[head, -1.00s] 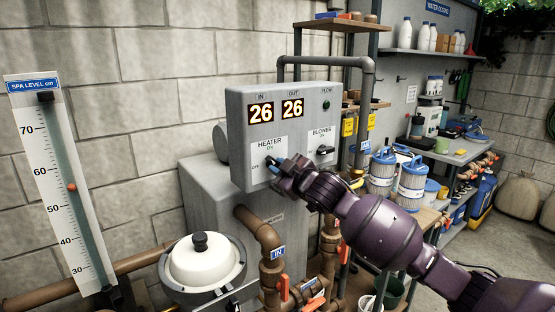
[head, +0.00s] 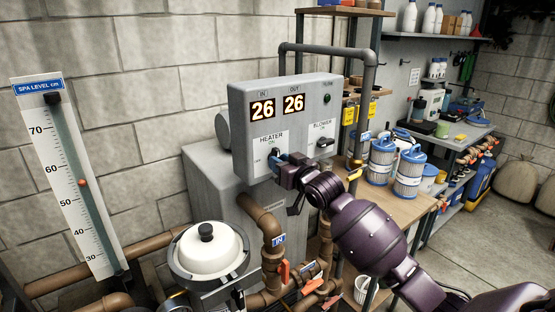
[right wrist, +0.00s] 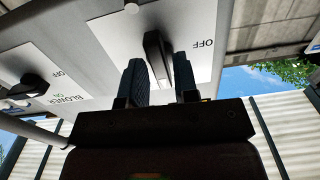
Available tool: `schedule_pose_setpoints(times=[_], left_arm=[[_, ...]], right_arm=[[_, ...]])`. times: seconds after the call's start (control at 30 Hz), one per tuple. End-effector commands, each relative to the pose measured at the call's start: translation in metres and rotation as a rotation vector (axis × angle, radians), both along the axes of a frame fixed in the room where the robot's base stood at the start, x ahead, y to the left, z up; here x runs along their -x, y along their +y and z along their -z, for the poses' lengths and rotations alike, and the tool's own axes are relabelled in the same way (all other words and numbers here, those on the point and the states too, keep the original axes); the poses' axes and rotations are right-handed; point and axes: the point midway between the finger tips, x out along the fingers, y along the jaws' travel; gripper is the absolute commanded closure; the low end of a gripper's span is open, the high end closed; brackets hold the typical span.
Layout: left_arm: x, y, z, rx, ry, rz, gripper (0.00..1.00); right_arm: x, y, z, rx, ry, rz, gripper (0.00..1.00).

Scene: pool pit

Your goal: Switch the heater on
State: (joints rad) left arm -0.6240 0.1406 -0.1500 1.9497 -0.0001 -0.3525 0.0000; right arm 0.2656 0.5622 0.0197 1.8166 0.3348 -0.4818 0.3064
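The grey control panel (head: 240,110) carries a heater switch (head: 275,154), a black lever on a white plate marked ON above and OFF at the left. In the right wrist view the lever (right wrist: 158,58) stands nearly upright, lengthwise to the plate, unlike the sideways blower knob (right wrist: 30,87). My right gripper (head: 283,160) is at the lever. In the right wrist view its two dark fingers (right wrist: 162,82) are apart, one on each side of the lever's line, with gaps showing. The ON mark is hidden there by the gripper. My left gripper is not in view.
The panel displays read 26 and 26 (head: 278,106). The blower knob (head: 325,142) is close on the right. Brown pipes (head: 262,220) and a white-lidded filter pot (head: 209,252) stand below. A wooden bench with blue-white cartridges (head: 409,172) stands to the right.

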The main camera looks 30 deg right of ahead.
Motion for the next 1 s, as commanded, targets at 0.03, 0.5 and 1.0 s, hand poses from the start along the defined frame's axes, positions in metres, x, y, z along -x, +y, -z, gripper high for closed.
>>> schedule_pose_setpoints(times=[0.03,0.5,1.0], left_arm=[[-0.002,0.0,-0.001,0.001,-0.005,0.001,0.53],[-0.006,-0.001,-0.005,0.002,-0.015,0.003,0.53],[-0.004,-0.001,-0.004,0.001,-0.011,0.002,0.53]], right_arm=[[0.0,0.0,0.0,0.001,0.0,0.0,0.64],[0.0,0.0,-0.001,0.005,-0.001,0.001,0.53],[0.05,-0.004,0.0,0.005,0.0,0.001,0.53]])
